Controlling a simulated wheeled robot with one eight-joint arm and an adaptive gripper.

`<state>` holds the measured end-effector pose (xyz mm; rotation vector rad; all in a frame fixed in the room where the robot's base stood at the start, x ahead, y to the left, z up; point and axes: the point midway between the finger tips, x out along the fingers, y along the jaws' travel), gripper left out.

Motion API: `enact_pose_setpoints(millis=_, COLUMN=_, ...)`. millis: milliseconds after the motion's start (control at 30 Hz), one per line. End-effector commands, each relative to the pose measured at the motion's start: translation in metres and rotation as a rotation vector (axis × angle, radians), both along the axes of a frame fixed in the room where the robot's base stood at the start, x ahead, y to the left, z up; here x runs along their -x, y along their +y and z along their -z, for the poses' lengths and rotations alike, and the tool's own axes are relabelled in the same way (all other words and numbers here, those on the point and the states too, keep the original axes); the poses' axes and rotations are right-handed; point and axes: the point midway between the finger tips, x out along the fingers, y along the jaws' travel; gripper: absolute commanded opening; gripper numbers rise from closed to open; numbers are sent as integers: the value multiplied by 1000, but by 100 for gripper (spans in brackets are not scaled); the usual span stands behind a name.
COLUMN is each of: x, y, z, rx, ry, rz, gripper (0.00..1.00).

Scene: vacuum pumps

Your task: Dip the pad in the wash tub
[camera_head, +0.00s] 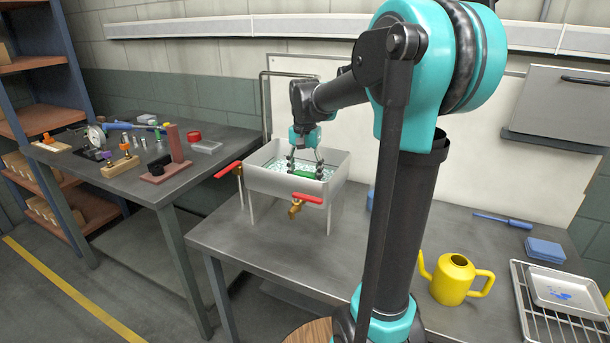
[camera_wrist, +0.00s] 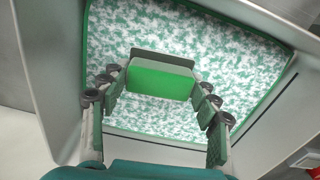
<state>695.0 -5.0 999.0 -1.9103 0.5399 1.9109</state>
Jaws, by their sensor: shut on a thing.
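The wash tub (camera_head: 262,183) is a light grey basin on legs on the near bench, holding foamy green-and-white liquid. My gripper (camera_head: 305,166) reaches down into the tub and is shut on a green pad (camera_head: 303,174). The wrist view shows the pad (camera_wrist: 160,80) as a green block between the fingertips of my gripper (camera_wrist: 155,92), over the foamy liquid. The tub's rim (camera_wrist: 40,95) surrounds them there. I cannot tell how deep the pad sits in the liquid.
A second bench (camera_head: 190,175) with small parts stands left.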

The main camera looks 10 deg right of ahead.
Motion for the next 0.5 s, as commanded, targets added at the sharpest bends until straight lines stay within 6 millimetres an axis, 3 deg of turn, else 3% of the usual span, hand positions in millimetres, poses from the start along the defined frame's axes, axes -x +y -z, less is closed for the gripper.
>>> enact_pose_setpoints(millis=500, x=0, y=0, z=-42, rx=0, ry=0, rz=0, gripper=38)
